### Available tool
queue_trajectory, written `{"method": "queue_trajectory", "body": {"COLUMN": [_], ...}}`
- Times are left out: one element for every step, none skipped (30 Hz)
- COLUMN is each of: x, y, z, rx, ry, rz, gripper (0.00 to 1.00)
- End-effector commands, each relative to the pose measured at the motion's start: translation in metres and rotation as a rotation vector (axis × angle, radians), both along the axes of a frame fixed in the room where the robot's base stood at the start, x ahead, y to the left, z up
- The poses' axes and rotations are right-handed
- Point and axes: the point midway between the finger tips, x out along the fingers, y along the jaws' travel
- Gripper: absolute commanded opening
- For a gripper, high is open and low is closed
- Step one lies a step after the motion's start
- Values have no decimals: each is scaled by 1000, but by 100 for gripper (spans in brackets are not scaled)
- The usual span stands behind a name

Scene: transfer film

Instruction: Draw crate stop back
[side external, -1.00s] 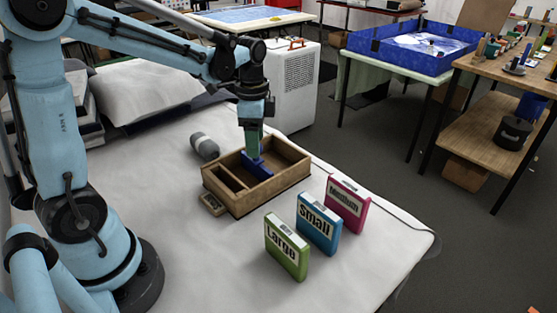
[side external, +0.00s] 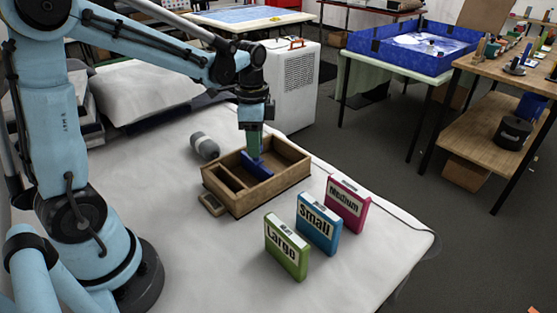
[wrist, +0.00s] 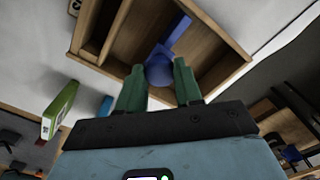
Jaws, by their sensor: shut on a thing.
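A wooden crate (side external: 272,190) with low walls and a divider sits on the pale sheet in the side external view. The blue crate stop (side external: 258,167) is inside it, a bar with a round knob. My gripper (side external: 254,152) reaches down into the crate from above. In the wrist view, the green fingers of my gripper (wrist: 158,74) are on both sides of the stop's knob (wrist: 160,66), shut on it. The bar runs off beyond the knob across the crate's floor. The contact itself is partly hidden in the side external view.
Green "Large" (side external: 286,246), blue "Small" (side external: 318,222) and pink "Medium" (side external: 347,204) boxes stand in front of the crate. A grey roll (side external: 205,146) lies behind its left side, and a small tan item (side external: 212,204) lies by its left wall. The sheet at front left is clear.

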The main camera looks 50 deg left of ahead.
Motion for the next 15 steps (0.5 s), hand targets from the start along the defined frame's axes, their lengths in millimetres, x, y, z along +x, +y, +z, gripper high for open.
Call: {"method": "queue_trajectory", "body": {"x": [1,2,4,7,10,16,21,26,34,39,44,51,56,61,67], "y": [0,0,0,0,0,0,0,0,1,1,1,1,1,1,1], "z": [0,0,0,1,1,1,1,1,1,1,1,1,1,1,1], "rx": [0,0,0,0,0,0,0,0,0,0,0,0,0,0,0], "ry": [0,0,0,0,0,0,0,0,0,0,0,0,0,0,0], "rz": [0,0,0,-1,-1,-1,-2,-2,-2,-2,-2,-1,-1,-1,-1], "gripper": [0,0,0,0,0,0,0,0,0,0,0,0,0,0,0]}}
